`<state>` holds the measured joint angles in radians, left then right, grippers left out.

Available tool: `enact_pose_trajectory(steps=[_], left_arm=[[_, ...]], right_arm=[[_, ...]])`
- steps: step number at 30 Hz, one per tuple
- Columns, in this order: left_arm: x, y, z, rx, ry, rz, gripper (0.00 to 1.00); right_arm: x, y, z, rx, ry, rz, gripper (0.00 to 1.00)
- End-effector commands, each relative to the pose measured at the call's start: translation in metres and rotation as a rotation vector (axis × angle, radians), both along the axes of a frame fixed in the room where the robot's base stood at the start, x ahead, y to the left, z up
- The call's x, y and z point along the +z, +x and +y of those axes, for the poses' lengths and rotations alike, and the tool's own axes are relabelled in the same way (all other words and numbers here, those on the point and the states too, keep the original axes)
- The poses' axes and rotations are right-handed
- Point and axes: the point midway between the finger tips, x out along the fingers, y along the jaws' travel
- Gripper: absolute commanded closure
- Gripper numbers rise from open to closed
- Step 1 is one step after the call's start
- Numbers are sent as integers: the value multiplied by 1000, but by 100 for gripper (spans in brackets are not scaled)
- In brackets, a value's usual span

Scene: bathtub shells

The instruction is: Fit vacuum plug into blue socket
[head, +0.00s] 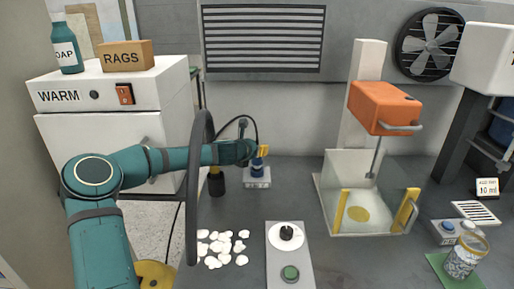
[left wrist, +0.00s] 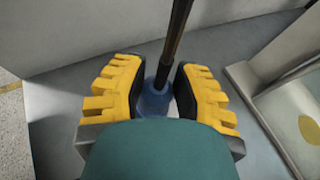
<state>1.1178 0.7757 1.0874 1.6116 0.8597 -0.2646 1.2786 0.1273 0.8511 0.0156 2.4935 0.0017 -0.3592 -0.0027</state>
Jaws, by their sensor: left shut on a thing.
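My left gripper (head: 261,151) has its yellow fingers at the blue socket (head: 257,169), which stands on a small white labelled box (head: 257,183) by the back wall. In the left wrist view the two yellow fingers (left wrist: 158,95) are closed around the lower end of a dark plug stem (left wrist: 172,50). Blue (left wrist: 153,103) shows around and below the stem's end. A thin dark cord (head: 251,122) arcs above the gripper. The fingers hide much of the plug, and I cannot tell if it is seated or just above the socket. My right gripper is not in view.
A thick grey hose (head: 192,190) arches in front of my left arm. A black cylinder (head: 216,184) stands left of the socket box. White shells (head: 222,246) lie in front. A dial panel (head: 287,262) and a clear tank (head: 352,212) are to the right.

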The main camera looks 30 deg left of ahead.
Motion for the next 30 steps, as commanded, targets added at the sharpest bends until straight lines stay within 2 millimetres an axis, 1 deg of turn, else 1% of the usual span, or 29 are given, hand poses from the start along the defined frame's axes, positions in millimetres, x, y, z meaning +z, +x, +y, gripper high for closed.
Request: enact_pose_trajectory(steps=[30], left_arm=[[-24,0,0,0,-3,2,100]], right_arm=[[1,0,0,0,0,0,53]])
